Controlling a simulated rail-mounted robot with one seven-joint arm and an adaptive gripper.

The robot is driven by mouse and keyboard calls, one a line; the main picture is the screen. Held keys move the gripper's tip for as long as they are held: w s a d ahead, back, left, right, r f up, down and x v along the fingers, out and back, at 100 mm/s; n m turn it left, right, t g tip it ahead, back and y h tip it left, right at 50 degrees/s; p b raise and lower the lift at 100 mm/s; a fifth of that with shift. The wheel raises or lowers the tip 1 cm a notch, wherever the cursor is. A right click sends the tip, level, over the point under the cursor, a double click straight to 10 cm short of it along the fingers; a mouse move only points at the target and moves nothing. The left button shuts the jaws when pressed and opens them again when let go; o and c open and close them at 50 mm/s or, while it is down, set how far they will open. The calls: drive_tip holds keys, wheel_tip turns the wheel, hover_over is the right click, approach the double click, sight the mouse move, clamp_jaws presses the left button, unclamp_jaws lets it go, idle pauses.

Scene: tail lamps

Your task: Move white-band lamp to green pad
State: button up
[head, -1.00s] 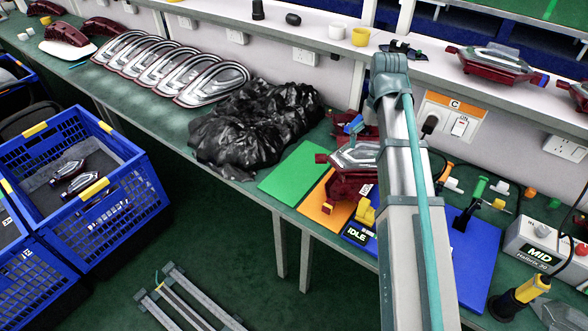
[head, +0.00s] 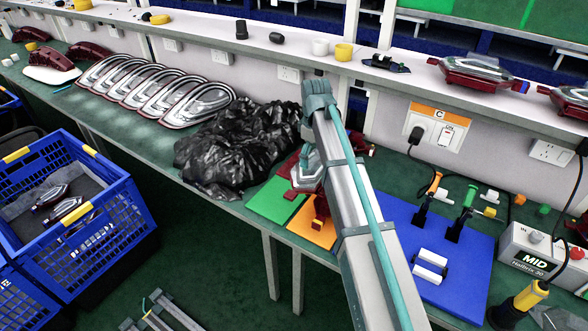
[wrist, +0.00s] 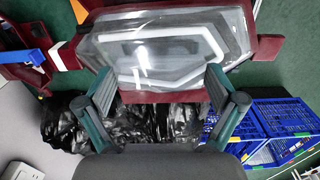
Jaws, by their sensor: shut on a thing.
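The lamp (wrist: 150,50), with a clear lens, dark red body and a white band (wrist: 62,56) at its left end, is held across my gripper (wrist: 159,82). The teal fingers are shut on its sides in the wrist view. In the head view, part of the lamp (head: 301,182) shows left of my arm, above the pads; the arm hides the rest. The green pad (head: 270,203) lies on the bench at the left, partly covered from view by the lamp. I cannot tell the lamp's height above it.
An orange pad (head: 312,232) adjoins the green pad; a red part (head: 320,207) shows over it. A black bag (head: 235,150) lies left of the green pad. A blue pad (head: 470,260) with a white holder (head: 431,264) is at the right. Another red piece with a blue part (wrist: 34,57) shows in the wrist view.

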sight(297, 156)
drive_tip(key=w+a+f+p, duration=0.1)
drive_tip(key=w+f, duration=0.1)
drive_tip(key=w, duration=0.1)
drive_tip(key=w+a+f+p, duration=0.1)
drive_tip(key=w+a+f, duration=0.1)
drive_tip(key=w+f, duration=0.1)
drive_tip(key=w+a+f+p, duration=0.1)
drive_tip(key=w+a+f, duration=0.1)
drive_tip(key=w+f, duration=0.1)
drive_tip(key=shift+a, duration=0.25)
drive_tip(key=shift+w+a+f+p, duration=0.1)
drive_tip(key=shift+w+f+p, duration=0.05)
drive_tip(key=shift+f+p, duration=0.9)
drive_tip(key=shift+f, duration=0.7)
drive_tip(key=shift+f, duration=0.15)
drive_tip(key=o, duration=1.1)
drive_tip(key=shift+o, duration=0.2)
wheel_tip(297, 156, up, 12)
drive_tip(key=b, duration=0.3)
drive_tip(key=shift+b, duration=0.4)
